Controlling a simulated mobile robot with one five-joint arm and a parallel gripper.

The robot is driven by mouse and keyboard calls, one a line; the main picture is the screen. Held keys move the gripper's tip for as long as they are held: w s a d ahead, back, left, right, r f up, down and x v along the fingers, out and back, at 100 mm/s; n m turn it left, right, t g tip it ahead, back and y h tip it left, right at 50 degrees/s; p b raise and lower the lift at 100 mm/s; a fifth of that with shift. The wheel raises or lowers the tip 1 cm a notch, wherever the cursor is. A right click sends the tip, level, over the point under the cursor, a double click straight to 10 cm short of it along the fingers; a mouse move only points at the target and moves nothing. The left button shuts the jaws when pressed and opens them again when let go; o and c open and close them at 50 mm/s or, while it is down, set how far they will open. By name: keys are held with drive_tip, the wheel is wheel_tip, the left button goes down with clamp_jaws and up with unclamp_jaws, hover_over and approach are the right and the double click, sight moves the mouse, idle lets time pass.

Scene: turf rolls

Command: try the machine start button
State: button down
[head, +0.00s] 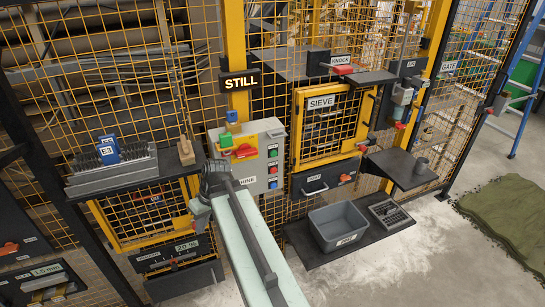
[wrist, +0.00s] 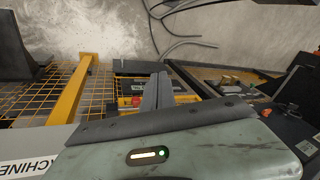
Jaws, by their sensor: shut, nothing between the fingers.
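The grey machine panel (head: 251,138) hangs on the fence in the head view, with its label partly hidden by my arm. A column of green, red and blue buttons (head: 272,169) runs down its right side. A red handle on a yellow plate (head: 243,151) sits at its upper left. Which button is the start button I cannot read. My gripper (head: 214,172) is shut and empty, at the panel's lower left in the picture; I cannot tell if it touches. In the wrist view its fingers (wrist: 160,82) are together, and the panel's label (wrist: 25,166) shows at lower left.
A STILL sign (head: 242,80) is above the panel. A sieve door (head: 322,120) and a shelf with a grey bin (head: 338,222) are to the right. A rack with an E3 tag (head: 109,149) and a wooden block (head: 186,150) are to the left.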

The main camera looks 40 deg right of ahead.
sight(274, 153)
drive_tip(key=s+d+r+t, duration=0.3)
drive_tip(key=d, duration=0.8)
drive_tip(key=s+d+r+t, duration=0.3)
drive_tip(key=d, duration=0.8)
drive_tip(key=s+d+r+t+b, duration=0.1)
drive_tip(key=s+d+r+t, duration=0.2)
drive_tip(key=d, duration=0.8)
drive_tip(key=shift+s+r+t, duration=0.3)
drive_tip(key=shift+s+t, duration=0.2)
drive_tip(key=shift+s, duration=0.05)
drive_tip(key=shift+w, duration=0.1)
drive_tip(key=w+d, duration=0.3)
drive_tip(key=w, duration=0.5)
drive_tip(key=shift+d, duration=0.15)
drive_tip(key=shift+w, duration=0.15)
drive_tip(key=shift+w+d, duration=0.15)
drive_tip(key=shift+w, duration=0.15)
